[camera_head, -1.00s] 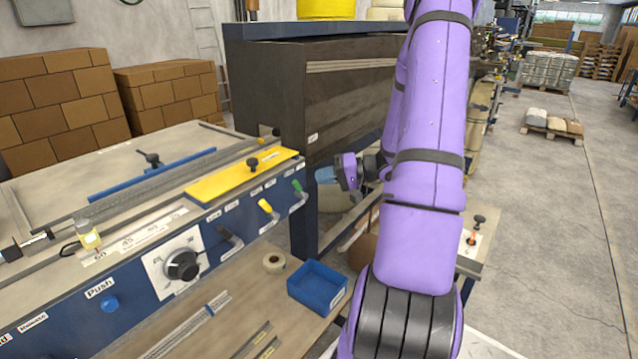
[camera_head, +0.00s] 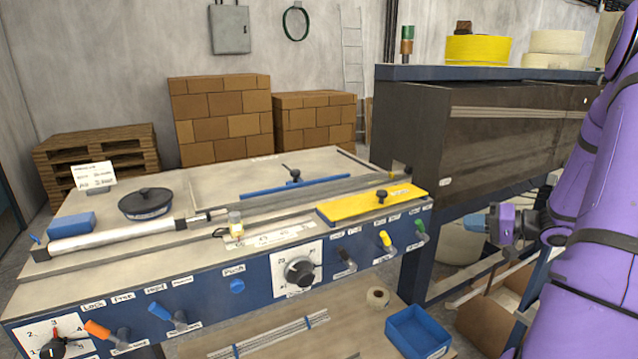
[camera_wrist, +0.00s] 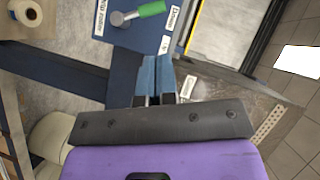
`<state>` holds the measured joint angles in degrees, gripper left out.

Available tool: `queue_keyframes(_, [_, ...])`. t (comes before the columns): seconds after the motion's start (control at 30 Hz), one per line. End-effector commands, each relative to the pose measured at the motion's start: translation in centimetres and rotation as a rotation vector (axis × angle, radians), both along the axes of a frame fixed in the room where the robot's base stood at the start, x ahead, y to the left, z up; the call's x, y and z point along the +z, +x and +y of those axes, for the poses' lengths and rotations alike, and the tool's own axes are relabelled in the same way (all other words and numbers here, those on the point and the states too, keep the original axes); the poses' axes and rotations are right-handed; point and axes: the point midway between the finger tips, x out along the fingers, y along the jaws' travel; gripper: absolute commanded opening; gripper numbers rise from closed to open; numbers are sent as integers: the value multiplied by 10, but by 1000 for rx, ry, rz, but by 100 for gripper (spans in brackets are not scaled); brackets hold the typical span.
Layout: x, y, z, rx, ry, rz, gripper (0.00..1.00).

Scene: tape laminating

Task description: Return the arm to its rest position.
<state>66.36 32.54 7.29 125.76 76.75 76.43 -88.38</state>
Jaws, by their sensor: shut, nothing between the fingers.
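My gripper (camera_head: 474,223) is at the right in the head view, beyond the right end of the laminating machine's blue front panel (camera_head: 237,286). It is held in the air, apart from the machine, with my purple arm behind it at the right edge. In the wrist view its blue fingers (camera_wrist: 154,75) are together and nothing is between them. A green-handled lever (camera_head: 420,229) is to the left of the gripper; it also shows ahead of the fingers in the wrist view (camera_wrist: 152,9).
The machine's top carries a yellow plate (camera_head: 350,209), a black round disc (camera_head: 146,202) and a blue block (camera_head: 71,223). A blue bin (camera_head: 420,335) and a tape roll (camera_head: 378,297) are on the lower shelf. A dark cabinet (camera_head: 490,150) stands behind my gripper.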

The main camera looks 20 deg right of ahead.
Motion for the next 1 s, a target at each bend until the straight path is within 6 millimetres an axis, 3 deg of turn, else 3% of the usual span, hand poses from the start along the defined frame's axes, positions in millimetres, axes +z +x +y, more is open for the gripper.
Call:
queue_keyframes(0.17, [5,2,8,23,-7,13,0])
queue_keyframes(0.27, [18,7,29,84,-26,55,0])
queue_keyframes(0.57, [73,3,134,339,-169,291,0])
queue_keyframes(0.8, [108,-22,205,459,-354,461,0])
queue_keyframes(1.0, [133,-53,250,494,-540,555,0])
